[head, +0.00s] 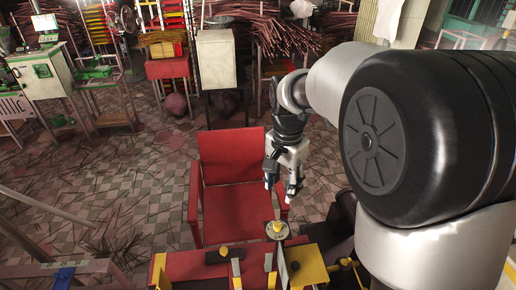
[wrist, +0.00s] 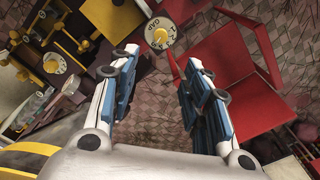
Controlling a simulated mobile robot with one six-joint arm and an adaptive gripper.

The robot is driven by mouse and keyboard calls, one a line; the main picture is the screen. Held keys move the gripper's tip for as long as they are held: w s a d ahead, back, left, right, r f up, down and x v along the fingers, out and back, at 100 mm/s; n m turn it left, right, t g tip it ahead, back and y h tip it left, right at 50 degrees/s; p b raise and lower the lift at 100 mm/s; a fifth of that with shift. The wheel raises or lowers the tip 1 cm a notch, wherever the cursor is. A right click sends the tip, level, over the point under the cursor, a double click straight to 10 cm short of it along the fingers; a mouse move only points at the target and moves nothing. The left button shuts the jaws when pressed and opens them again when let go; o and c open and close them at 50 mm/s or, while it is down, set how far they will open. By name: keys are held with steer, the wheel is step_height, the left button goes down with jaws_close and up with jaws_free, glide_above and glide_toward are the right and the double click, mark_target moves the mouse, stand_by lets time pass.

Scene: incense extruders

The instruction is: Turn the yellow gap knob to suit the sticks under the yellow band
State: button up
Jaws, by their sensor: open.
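A yellow knob (head: 277,227) sits on a round pale dial on the machine at the bottom centre of the head view. In the wrist view a yellow-centred dial (wrist: 159,33) with dark marks lies just beyond my fingertips, between them. A second yellow knob (head: 223,252) is to the left in the head view; another dial (wrist: 54,63) shows at the left of the wrist view. My gripper (head: 281,184) points down, open and empty, above and behind the nearer machine, apart from the knob. Its two fingers (wrist: 158,62) are spread in the wrist view. I cannot make out sticks under a yellow band.
A red chair (head: 232,175) stands just behind the machine, close to my gripper. A yellow block (head: 311,268) and upright plates flank the dial. Red shelves and stick bundles (head: 255,32) line the back. The tiled floor (head: 140,180) at left is mostly clear, with scattered sticks.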

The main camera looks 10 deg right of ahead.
mark_target(278, 225)
steer(key=shift+m, duration=0.3)
steer(key=f+b, duration=0.1)
steer(key=f, duration=0.5)
steer(key=f+b, duration=0.1)
steer(key=f, duration=0.5)
steer(key=f+b, duration=0.2)
steer(key=f, duration=0.4)
steer(key=shift+w, duration=0.25)
steer(key=shift+r, duration=0.1)
jaws_close()
